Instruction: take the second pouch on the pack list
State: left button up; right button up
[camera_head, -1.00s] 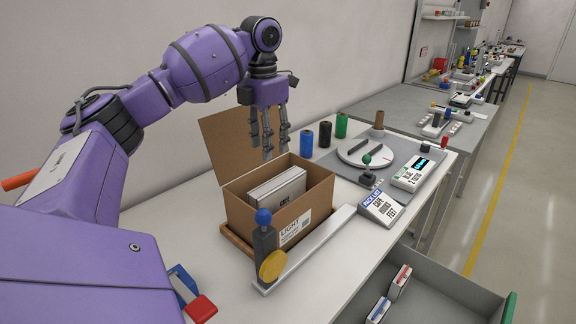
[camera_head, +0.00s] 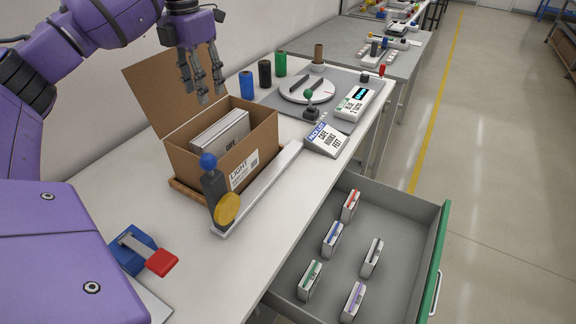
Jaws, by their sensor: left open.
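The pack list (camera_head: 325,140) is a white sloped card with a blue header. Its first line reads CAFE, its last FEET; the middle line looks like HOOKS or NOOKS. The open drawer (camera_head: 400,205) holds several small white pouches, standing apart: red-topped (camera_head: 350,205), blue-topped (camera_head: 332,240), dark-topped (camera_head: 371,258), green-topped (camera_head: 309,281) and purple-topped (camera_head: 352,302). Their lettering is too small to read. White packs (camera_head: 221,139), the front one marked CAFE, stand in the open carton (camera_head: 262,140). My left gripper (camera_head: 206,97) is open and empty above the carton's back part. My right gripper is out of view.
A knobbed lever with a yellow disc (camera_head: 228,208) stands at the rail (camera_head: 262,187). A red-and-blue clamp (camera_head: 143,254) is near left. Spools (camera_head: 265,73), a turntable (camera_head: 307,90) and a display device (camera_head: 354,104) stand farther back. The drawer's right side is bare.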

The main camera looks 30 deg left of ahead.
aim_at(330, 242)
jog(key=i+l+u, duration=0.3)
jog(key=l+u, duration=0.25)
jog(key=l, duration=0.3)
jog(key=i+l+u, duration=0.15)
jog(key=l+u, duration=0.15)
jog(key=l, duration=0.2)
jog(key=l+u, duration=0.3)
jog(key=l, duration=0.15)
jog(key=j, duration=0.15)
jog(key=i+z, duration=0.05)
